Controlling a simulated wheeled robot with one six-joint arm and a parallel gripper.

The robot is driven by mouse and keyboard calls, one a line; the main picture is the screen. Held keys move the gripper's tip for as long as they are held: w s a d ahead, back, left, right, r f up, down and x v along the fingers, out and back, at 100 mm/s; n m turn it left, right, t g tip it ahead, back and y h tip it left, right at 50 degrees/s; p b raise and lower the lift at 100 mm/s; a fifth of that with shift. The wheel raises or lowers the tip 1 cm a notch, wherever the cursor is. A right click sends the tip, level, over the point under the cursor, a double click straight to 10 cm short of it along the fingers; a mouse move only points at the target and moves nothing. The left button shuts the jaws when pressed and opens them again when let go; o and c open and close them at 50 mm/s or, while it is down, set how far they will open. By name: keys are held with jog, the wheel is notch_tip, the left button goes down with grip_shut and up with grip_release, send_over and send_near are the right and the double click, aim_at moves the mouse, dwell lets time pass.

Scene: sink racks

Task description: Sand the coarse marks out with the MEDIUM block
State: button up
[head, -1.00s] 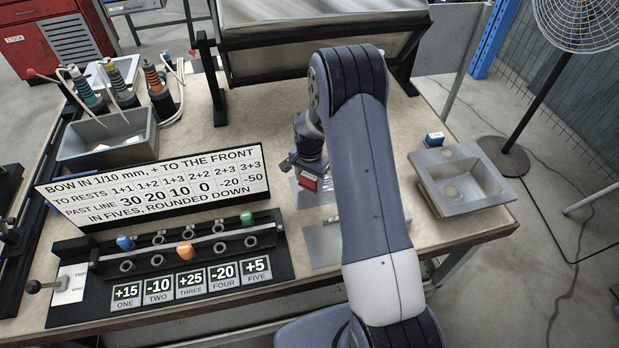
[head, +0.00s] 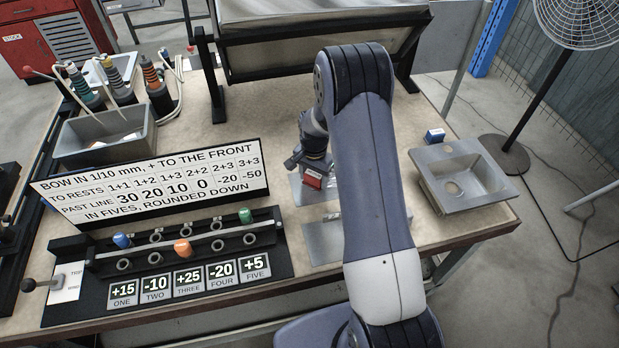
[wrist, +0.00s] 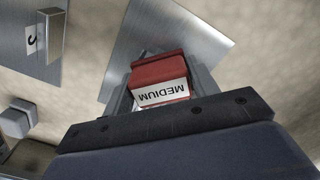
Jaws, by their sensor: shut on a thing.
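My gripper (head: 311,168) is shut on a red block with a white MEDIUM label (head: 313,181). In the wrist view the block (wrist: 158,72) sits between the fingers, its label upside down in the picture. The block is over a bare metal plate (wrist: 180,35), which shows partly beside it in the head view (head: 299,193). I cannot tell whether the block touches the plate, and no scratch marks can be made out. My arm hides part of the area to the right.
A second metal plate (head: 318,243) lies nearer the front. A blue block (head: 434,135) and a metal sink (head: 490,207) stand right of my arm. A slanted number sign (head: 150,185) and a black rack with coloured pegs (head: 190,240) stand to the left.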

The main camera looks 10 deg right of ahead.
aim_at(330, 181)
jog(key=shift+d, duration=1.1)
jog(key=shift+d+f+b, duration=0.15)
jog(key=shift+d+b, duration=0.55)
jog(key=shift+d, duration=0.85)
jog(key=shift+d+b, duration=0.35)
jog(key=shift+d, duration=1.6)
jog(key=shift+f+b, duration=0.1)
jog(key=shift+b, duration=0.25)
jog(key=shift+a+r+b, duration=0.15)
jog(key=shift+a+b, duration=0.1)
jog(key=shift+a, duration=1.55)
jog(key=shift+a+r+b, duration=0.1)
jog(key=shift+a+b, duration=0.1)
jog(key=shift+a, duration=1.6)
jog(key=shift+a+b, duration=0.45)
jog(key=shift+a, duration=1.3)
jog(key=shift+d, duration=0.1)
